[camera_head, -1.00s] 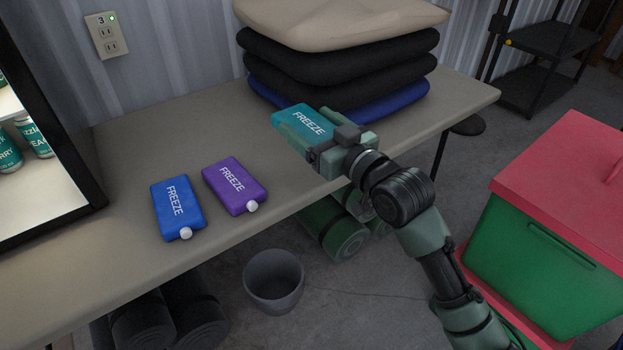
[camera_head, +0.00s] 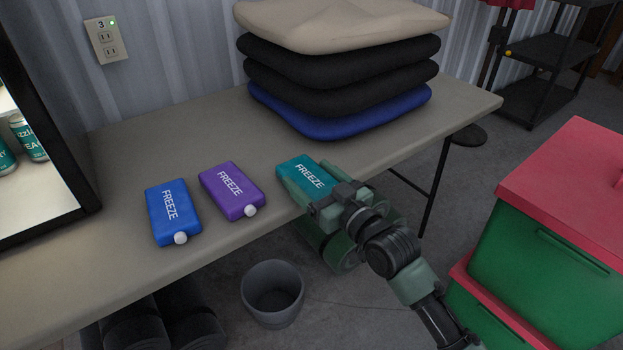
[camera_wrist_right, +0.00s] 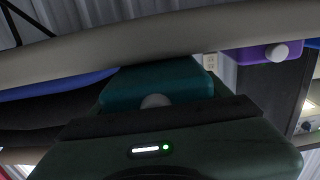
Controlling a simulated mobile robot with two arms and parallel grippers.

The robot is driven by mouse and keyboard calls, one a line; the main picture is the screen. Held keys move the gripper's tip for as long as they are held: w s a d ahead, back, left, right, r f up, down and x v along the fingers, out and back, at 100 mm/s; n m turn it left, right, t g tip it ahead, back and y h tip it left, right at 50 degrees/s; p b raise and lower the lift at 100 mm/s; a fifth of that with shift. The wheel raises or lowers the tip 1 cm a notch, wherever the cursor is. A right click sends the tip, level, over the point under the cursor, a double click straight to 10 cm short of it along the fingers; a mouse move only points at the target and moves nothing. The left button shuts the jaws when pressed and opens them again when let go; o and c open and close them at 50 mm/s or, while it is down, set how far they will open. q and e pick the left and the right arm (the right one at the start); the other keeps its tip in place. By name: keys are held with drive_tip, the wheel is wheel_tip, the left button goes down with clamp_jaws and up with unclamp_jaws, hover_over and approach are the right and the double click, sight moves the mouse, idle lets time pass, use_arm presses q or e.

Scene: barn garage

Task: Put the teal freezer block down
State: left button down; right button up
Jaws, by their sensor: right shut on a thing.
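The teal freezer block (camera_head: 304,174) is at the front edge of the table (camera_head: 350,150), right of the purple block. My right gripper (camera_head: 313,187) is shut on it, with fingers along its sides. Whether the block touches the tabletop or is held just above it, I cannot tell. In the right wrist view the teal block (camera_wrist_right: 158,82) shows ahead of the gripper, its pale cap partly hidden. My left gripper is in neither view.
A purple block (camera_head: 230,188) and a blue block (camera_head: 172,208) lie to the left on the table. Stacked cushions (camera_head: 340,75) stand behind. A grey bin (camera_head: 272,292) and rolled mats are below the table. Red-lidded green crates (camera_head: 545,250) stand at right.

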drive_tip(key=shift+r, duration=0.15)
drive_tip(key=o, duration=1.9)
drive_tip(key=shift+f, duration=0.25)
